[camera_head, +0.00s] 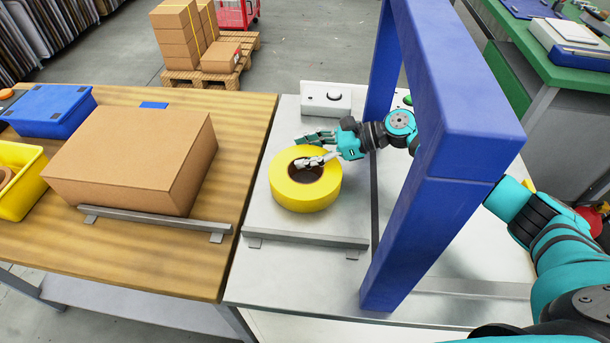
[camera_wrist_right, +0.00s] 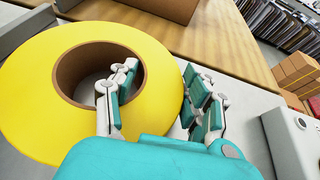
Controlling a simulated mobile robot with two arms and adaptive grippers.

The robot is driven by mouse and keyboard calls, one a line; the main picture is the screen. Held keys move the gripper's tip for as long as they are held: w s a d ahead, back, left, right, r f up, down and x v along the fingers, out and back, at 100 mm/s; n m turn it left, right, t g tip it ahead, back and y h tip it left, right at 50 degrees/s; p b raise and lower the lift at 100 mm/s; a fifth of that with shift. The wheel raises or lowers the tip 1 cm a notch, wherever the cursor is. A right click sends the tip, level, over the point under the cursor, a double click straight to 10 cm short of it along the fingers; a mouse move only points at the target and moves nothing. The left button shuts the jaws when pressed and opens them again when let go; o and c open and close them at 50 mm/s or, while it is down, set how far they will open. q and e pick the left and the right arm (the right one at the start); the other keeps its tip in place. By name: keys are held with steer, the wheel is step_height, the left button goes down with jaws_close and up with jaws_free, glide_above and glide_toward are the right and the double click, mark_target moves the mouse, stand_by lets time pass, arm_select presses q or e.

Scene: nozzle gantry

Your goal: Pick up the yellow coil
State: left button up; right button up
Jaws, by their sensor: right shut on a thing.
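The yellow coil (camera_head: 322,193), a thick ring with a brown inner core, lies flat on the grey metal table, under or just beside the blue gantry. Whether it touches the table all round cannot be told. My right gripper (camera_head: 303,151) reaches through the gantry from the right and is shut on the coil's far wall, one finger in the core hole and the other outside. In the right wrist view the coil (camera_wrist_right: 38,108) fills the left side, its wall between the fingers (camera_wrist_right: 163,74). My left gripper is not in view.
The blue gantry (camera_head: 430,215) stands around my right arm. A metal rail (camera_head: 305,239) runs in front of the coil; a white box with a dark knob (camera_head: 325,97) stands behind. On the wooden table left are a cardboard box (camera_head: 130,155), a blue bin (camera_head: 50,110) and a yellow bin (camera_head: 22,190).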

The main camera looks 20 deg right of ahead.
jaws_close()
steer(key=shift+r, duration=0.15)
